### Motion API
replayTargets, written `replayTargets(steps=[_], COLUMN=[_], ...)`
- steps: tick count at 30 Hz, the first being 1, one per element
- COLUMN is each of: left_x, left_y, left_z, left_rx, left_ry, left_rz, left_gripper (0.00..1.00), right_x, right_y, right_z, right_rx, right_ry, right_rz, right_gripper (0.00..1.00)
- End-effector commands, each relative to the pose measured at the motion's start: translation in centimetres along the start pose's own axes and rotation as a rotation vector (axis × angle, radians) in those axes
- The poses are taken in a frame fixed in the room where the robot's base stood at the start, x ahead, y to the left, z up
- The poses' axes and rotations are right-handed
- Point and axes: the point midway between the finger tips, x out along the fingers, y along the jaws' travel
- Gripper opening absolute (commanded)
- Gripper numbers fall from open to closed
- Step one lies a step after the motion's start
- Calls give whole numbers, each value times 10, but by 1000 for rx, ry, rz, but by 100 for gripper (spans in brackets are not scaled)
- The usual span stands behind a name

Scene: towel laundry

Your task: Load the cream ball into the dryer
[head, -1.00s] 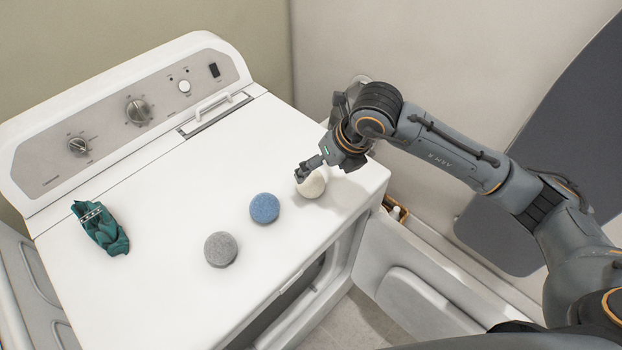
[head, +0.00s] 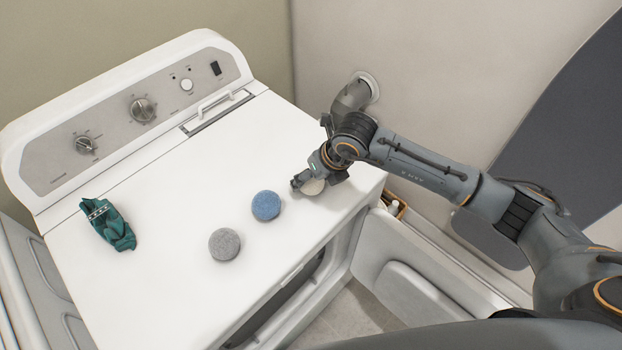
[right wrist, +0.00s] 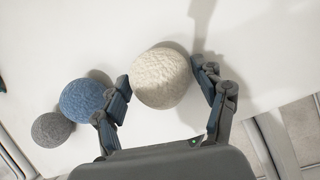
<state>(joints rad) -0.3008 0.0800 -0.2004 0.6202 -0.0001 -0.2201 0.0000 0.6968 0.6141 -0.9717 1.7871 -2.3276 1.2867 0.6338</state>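The cream ball (head: 313,187) rests on the dryer's white top near its right front corner, partly hidden by my right gripper (head: 318,184) in the head view. In the right wrist view the cream ball (right wrist: 161,77) sits between the two spread fingers of my right gripper (right wrist: 166,95). A narrow gap shows on the right side; the left finger is close to the ball. The dryer (head: 170,230) has its door (head: 415,260) swung open at the front right. The opening is partly visible below the top's edge. My left gripper is not in view.
A blue ball (head: 266,205) lies just left of the gripper, and a grey ball (head: 224,244) lies further left. A crumpled green cloth (head: 108,224) is at the top's left. A wall stands behind the arm. A small basket (head: 394,203) is beside the dryer.

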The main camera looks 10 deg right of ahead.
Motion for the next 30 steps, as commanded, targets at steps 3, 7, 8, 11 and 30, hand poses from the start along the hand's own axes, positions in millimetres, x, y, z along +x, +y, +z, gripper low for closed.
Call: replayTargets(steps=[3,7,8,11,30], left_x=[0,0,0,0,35], left_y=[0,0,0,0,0], left_z=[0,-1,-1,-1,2], left_rx=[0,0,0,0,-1], left_ry=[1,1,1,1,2], left_rz=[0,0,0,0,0], left_gripper=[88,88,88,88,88], right_x=[0,0,0,0,-69], right_y=[0,0,0,0,22], right_z=[0,0,0,0,-2], right_rx=[0,0,0,0,-6], right_ry=[0,0,0,0,-6], right_rz=[0,0,0,0,1], right_gripper=[38,31,26,26,26])
